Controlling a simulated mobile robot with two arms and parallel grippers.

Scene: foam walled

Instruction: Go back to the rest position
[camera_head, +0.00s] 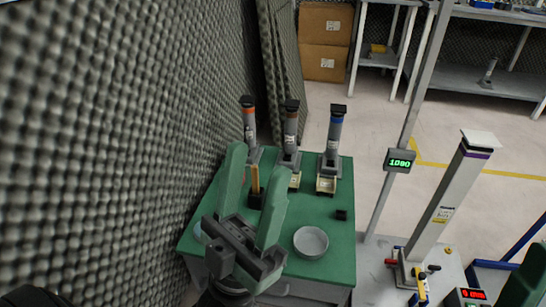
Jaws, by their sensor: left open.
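My left gripper (257,172) is over the green table (315,262), with its two green fingers spread wide apart. A green part (526,284) at the lower right edge looks like a finger of my right gripper. It is cut off by the frame, so its opening does not show.
Three dispensers with orange (249,122), dark (291,130) and blue (333,135) bands stand at the table's back. A round grey dish (311,242) and small black block (341,214) lie right. A foam wall (100,130) borders the left. A post with display (399,160) stands right.

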